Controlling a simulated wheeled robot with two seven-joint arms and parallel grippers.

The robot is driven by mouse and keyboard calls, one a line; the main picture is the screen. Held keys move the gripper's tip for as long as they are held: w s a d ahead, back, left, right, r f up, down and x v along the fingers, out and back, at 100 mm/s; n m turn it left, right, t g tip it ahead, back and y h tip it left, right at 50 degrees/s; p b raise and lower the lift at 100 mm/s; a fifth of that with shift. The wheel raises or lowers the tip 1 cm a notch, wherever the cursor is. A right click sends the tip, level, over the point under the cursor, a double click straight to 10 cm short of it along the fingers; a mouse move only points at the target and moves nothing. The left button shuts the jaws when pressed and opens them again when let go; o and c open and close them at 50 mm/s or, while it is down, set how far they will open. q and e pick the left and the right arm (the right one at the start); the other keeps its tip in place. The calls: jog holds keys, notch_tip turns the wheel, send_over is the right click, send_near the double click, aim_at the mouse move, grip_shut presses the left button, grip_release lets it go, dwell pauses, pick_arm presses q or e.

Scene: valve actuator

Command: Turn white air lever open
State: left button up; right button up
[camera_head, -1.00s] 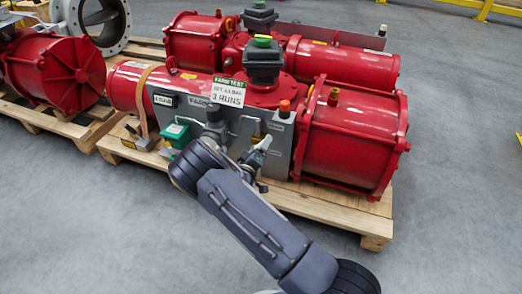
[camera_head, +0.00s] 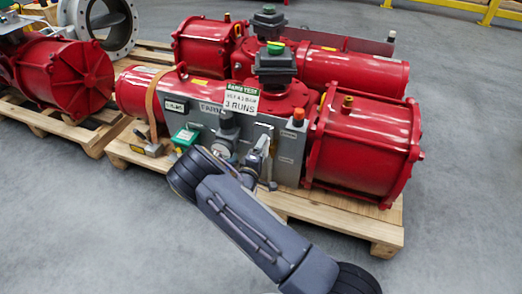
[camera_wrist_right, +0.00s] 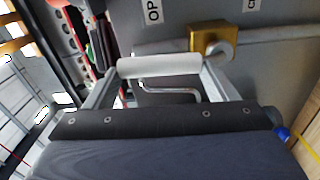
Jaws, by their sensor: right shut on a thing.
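The white air lever (camera_wrist_right: 158,66) lies across between the two fingers of my right gripper (camera_wrist_right: 160,80) in the right wrist view. A brass valve body (camera_wrist_right: 212,40) sits just beside it on a grey pipe. In the head view my right gripper (camera_head: 257,158) is in front of the grey control panel (camera_head: 290,152) of the red actuator (camera_head: 362,145), shut on the lever. My own wrist hides part of the panel there. My left gripper is in neither view.
The actuator rests on a wooden pallet (camera_head: 345,217). A green box (camera_head: 184,138) and a dark regulator (camera_head: 228,128) sit left of the gripper. A sign (camera_head: 240,97) hangs above. Another red actuator (camera_head: 62,78) stands at left. Grey floor is clear in front.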

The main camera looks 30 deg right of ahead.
jog(key=shift+f, duration=0.1)
jog(key=o, duration=1.4)
jog(key=shift+c, duration=0.2)
jog(key=p+v, duration=0.1)
jog(key=v, duration=0.7)
jog(key=shift+p, duration=0.4)
jog(key=shift+d, duration=0.1)
